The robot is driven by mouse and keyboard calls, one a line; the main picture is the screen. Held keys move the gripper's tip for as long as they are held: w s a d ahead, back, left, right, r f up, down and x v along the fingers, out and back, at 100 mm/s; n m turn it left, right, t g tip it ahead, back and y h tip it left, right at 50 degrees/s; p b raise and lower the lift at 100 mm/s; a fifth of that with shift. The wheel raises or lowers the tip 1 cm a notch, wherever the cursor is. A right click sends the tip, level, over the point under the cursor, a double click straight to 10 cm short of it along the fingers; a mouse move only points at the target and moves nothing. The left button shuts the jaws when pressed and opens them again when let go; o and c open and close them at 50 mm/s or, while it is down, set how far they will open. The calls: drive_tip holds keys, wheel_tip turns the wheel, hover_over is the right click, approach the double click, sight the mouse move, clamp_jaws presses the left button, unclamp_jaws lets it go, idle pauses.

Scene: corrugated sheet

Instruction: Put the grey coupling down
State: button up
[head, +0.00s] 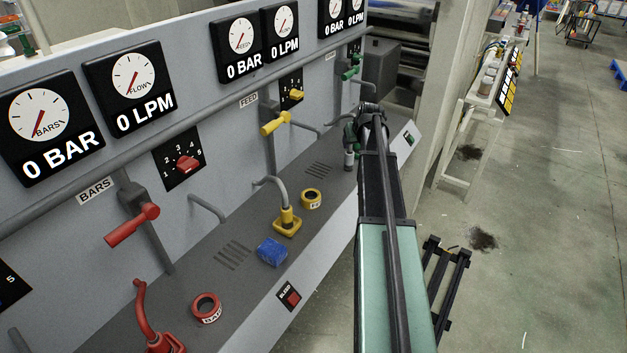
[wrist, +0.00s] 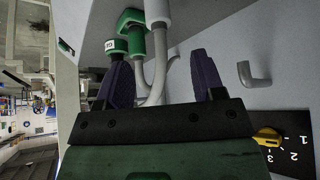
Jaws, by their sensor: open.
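My gripper (wrist: 158,62) is open, with two dark purple fingers spread apart and nothing clamped between them. A grey cylindrical piece that looks like the grey coupling (wrist: 157,12) shows beyond the fingertips at the top of the wrist view, on a bent grey hose. The hose runs back between the fingers. In the head view a grey cylinder (head: 349,159) stands by the panel ledge, left of my arm's end. A green coupling block (wrist: 132,20) is right beside the grey piece. In the head view my arm hides the fingertips.
A green labelled ring (wrist: 115,46) is near the left fingertip. On the ledge are a yellow coupling (head: 287,222), a yellow ring (head: 311,198), a blue block (head: 271,252) and a red ring (head: 206,307). A yellow lever (head: 275,123) and a red lever (head: 132,226) stick out from the panel.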

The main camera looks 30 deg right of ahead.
drive_tip(key=s+a+g, duration=0.1)
drive_tip(key=s+a, duration=0.2)
drive_tip(key=a, duration=0.7)
drive_tip(key=s+a+f+n+g+y, duration=0.1)
drive_tip(key=s+a, duration=0.2)
drive_tip(key=a, duration=0.6)
drive_tip(key=s+a+f+n+g+y, duration=0.1)
drive_tip(key=s+a, duration=0.2)
drive_tip(key=a, duration=0.7)
drive_tip(key=shift+s+a, duration=0.15)
drive_tip(key=shift+a, duration=0.2)
drive_tip(key=s+a+n+g, duration=0.1)
drive_tip(key=s+a+g, duration=0.2)
drive_tip(key=s+a, duration=1.1)
drive_tip(key=shift+a+f+n, duration=0.25)
drive_tip(key=shift+f+n, duration=0.1)
drive_tip(key=shift+n, duration=0.05)
